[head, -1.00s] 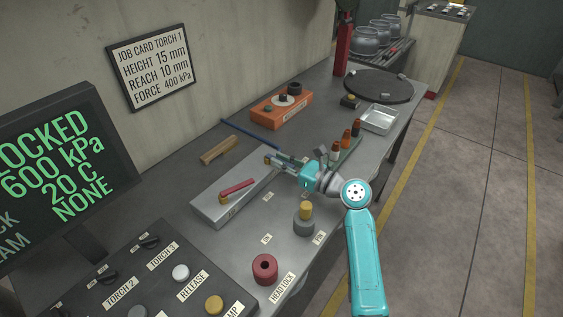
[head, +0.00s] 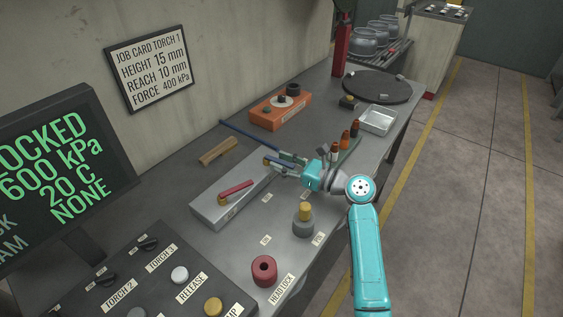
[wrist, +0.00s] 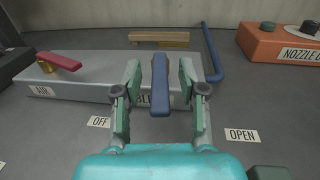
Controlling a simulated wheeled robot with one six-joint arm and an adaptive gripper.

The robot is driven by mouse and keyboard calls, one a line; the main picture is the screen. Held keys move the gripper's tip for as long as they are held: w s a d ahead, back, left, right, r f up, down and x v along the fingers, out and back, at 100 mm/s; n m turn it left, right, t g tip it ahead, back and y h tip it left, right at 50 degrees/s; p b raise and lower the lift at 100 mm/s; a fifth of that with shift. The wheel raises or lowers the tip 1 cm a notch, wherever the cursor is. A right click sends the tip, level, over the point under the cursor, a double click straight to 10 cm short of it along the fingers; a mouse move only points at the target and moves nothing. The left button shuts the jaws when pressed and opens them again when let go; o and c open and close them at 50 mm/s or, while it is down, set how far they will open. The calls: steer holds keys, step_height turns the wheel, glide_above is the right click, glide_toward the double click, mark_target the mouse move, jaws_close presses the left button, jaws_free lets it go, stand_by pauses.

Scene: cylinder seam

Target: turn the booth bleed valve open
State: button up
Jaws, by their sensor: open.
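The blue valve lever (wrist: 160,88) is on the grey valve block (wrist: 85,85), above a label that reads "BLE", partly hidden. The lever points toward the wrist camera. My gripper (wrist: 160,72) is open, with one finger on each side of the lever and a visible gap on both sides. In the head view my gripper (head: 287,162) is at the far right end of the block, over the blue lever (head: 271,161). An "OFF" label (wrist: 98,122) lies on the bench to the left and an "OPEN" label (wrist: 241,135) to the right.
A red lever (wrist: 48,60) marked "AIR" is on the same block, to the left. An orange nozzle box (wrist: 283,42) stands at the back right. Several small bottles stand right of my gripper.

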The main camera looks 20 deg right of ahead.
steer(key=v, duration=1.1)
steer(key=shift+s+d, duration=0.2)
steer(key=shift+s, duration=0.05)
steer(key=shift+c, duration=0.3)
